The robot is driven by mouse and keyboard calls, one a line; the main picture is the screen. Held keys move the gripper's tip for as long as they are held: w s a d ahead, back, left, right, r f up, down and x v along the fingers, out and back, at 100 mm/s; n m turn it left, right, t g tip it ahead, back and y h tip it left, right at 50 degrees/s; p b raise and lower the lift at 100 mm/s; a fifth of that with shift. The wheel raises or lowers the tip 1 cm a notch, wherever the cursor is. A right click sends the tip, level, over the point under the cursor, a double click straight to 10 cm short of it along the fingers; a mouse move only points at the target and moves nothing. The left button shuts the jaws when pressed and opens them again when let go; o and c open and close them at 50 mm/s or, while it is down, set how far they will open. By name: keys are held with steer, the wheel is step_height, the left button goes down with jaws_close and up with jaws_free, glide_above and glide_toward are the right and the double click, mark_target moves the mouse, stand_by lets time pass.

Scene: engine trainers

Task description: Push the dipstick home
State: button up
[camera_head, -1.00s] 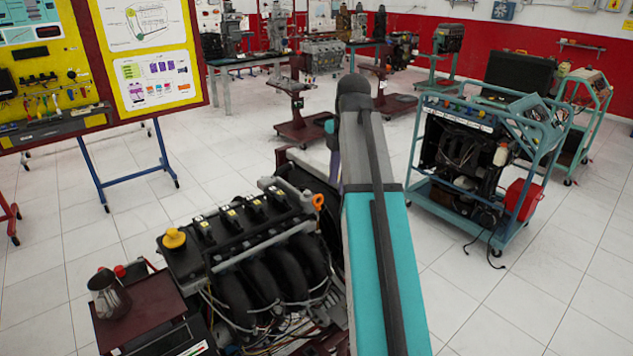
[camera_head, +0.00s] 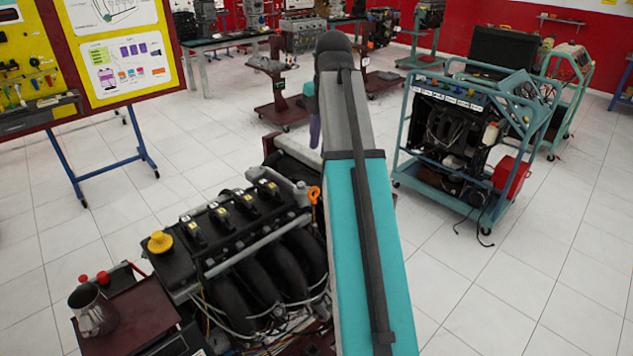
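The dipstick's orange looped handle (camera_head: 314,194) stands at the right rear of the engine (camera_head: 250,235), just left of my arm. Its lower part is thin and partly lost against the dark engine, so I cannot tell how deep it sits. My teal and grey arm (camera_head: 370,240) rises in front of the camera, right of the engine, and hides what lies behind it.
A yellow cap (camera_head: 160,242) sits on the engine's left end. A metal jug (camera_head: 92,308) stands on a dark red tray (camera_head: 130,320) at lower left. A teal engine cart (camera_head: 405,165) stands at right. Open tiled floor lies between the cart and my arm.

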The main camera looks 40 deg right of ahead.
mark_target(316, 188)
steer(key=shift+d+f, duration=0.1)
steer(key=shift+f, duration=0.1)
steer(key=shift+w+f+p, duration=0.35)
steer(key=shift+f+p, duration=0.2)
steer(key=shift+f, duration=1.65)
steer(key=shift+w+f+p, duration=0.4)
steer(key=shift+f+p, duration=0.1)
steer(key=shift+f, duration=1.7)
steer(key=shift+w+f+p, duration=0.35)
steer(key=shift+f+p, duration=0.2)
steer(key=shift+f, duration=1.65)
jaws_close()
